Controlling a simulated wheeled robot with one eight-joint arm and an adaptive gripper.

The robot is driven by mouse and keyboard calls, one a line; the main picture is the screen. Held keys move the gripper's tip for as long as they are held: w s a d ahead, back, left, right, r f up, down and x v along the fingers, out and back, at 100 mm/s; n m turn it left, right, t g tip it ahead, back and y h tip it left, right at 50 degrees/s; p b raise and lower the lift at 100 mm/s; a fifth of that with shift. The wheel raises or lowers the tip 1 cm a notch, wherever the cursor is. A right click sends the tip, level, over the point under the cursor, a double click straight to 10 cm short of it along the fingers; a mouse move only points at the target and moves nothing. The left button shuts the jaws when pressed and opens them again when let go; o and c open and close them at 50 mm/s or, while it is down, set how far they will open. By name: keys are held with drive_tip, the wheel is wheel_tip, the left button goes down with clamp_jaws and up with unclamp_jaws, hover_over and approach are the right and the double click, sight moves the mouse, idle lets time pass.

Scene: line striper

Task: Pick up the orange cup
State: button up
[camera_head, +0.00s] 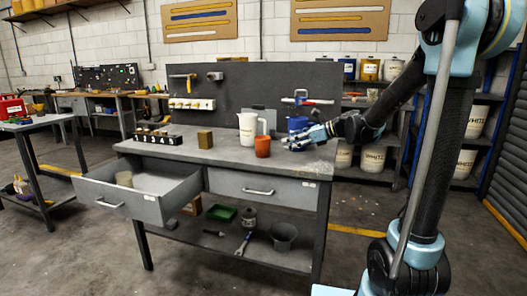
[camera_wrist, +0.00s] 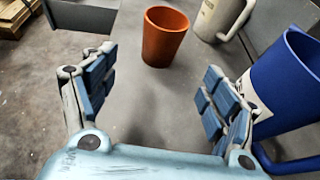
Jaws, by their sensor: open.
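The orange cup (camera_head: 263,146) stands upright on the grey workbench, in front of a white pitcher. In the wrist view the orange cup (camera_wrist: 165,37) is ahead of my gripper, near the top middle, apart from the fingers. My gripper (camera_head: 288,143) is just right of the cup in the head view. In the wrist view my gripper (camera_wrist: 152,92) has its two blue-padded fingers spread wide, with only bench top between them.
The white pitcher (camera_head: 247,129) stands close behind the cup. A blue pitcher (camera_head: 298,125) is beside my gripper; it is close to the right finger in the wrist view (camera_wrist: 285,88). The left drawer (camera_head: 150,205) is pulled out.

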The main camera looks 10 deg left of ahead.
sight(263, 148)
drive_tip(key=x, duration=1.4)
drive_tip(key=shift+w, duration=0.1)
drive_tip(key=c, duration=1.3)
